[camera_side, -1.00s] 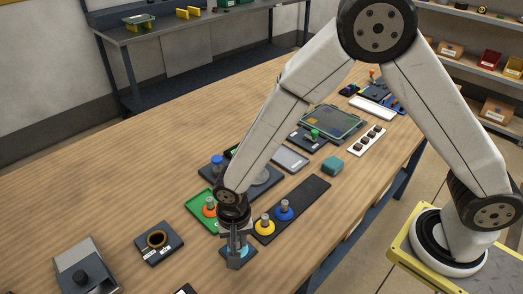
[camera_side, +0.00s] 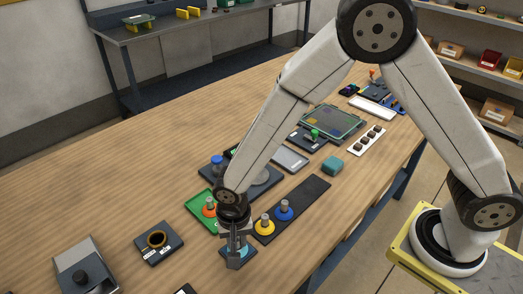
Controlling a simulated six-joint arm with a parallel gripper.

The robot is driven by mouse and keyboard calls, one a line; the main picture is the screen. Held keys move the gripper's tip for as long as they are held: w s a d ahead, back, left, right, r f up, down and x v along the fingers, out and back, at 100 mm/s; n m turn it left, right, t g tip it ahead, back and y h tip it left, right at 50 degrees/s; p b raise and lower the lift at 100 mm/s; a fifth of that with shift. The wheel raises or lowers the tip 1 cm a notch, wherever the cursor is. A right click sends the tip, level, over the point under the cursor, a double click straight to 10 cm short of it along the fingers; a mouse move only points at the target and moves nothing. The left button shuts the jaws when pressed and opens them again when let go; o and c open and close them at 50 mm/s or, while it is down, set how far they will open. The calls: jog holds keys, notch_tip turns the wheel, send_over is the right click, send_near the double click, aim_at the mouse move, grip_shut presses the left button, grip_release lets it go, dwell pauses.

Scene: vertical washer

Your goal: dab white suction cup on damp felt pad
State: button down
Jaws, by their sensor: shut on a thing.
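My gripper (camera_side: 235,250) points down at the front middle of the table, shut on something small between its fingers. The held thing is mostly hidden by the fingers, so I cannot make out a white suction cup. A small light-blue patch, likely the damp felt pad (camera_side: 248,250), shows around the fingertips. I cannot tell whether the held thing touches it.
A yellow suction cup (camera_side: 265,225) and a blue one (camera_side: 284,209) stand on a dark strip (camera_side: 308,191) to the right. An orange one (camera_side: 209,206) stands on a green tray (camera_side: 196,208) behind. A black ring block (camera_side: 158,242) sits left.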

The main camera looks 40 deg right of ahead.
jog(key=shift+r, duration=3.5)
jog(key=shift+d, duration=0.1)
jog(key=w+d+r+n, duration=0.1)
jog(key=w+d+n, duration=0.1)
jog(key=d, duration=0.8)
jog(key=w+d+r+n, duration=0.1)
jog(key=w+d+n, duration=0.2)
jog(key=d, duration=0.8)
jog(key=shift+d+n, duration=0.2)
jog(key=shift+n, duration=0.7)
jog(key=shift+w, duration=0.15)
